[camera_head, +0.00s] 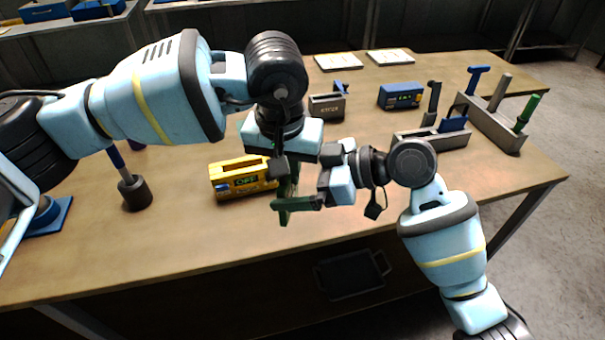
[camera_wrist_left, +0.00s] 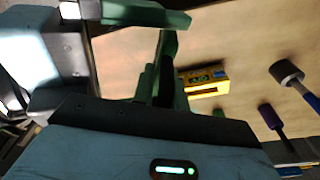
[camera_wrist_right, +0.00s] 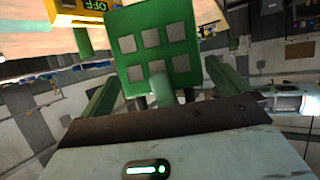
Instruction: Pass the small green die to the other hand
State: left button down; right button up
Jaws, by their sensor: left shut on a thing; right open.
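The small green die (camera_wrist_right: 153,53) shows in the right wrist view as a green plate with several grey squares on its face and a stub at its lower edge. My left gripper (camera_head: 287,185) points down over the table's front part and is shut on the die. My right gripper (camera_head: 292,204) comes from the right, close against the left one. In the right wrist view its two green fingers (camera_wrist_right: 161,72) stand apart on either side of the die's stub. The green fingers blend with the die in the head view, and contact of the right fingers cannot be told.
A yellow box reading OFF (camera_head: 228,187) stands just behind the grippers. A dark-based tool (camera_head: 136,192) stands left. A grey tool holder (camera_head: 440,140), a grey caddy (camera_head: 500,135) and a blue box (camera_head: 400,96) stand right. The table's front right is clear.

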pick_arm(q)
jog(key=shift+r, duration=0.1)
pick_arm(e)
jog(key=c, duration=1.1)
pick_arm(q)
jog(key=c, duration=1.3)
grip_release()
pick_arm(e)
jog(key=shift+r, duration=0.1)
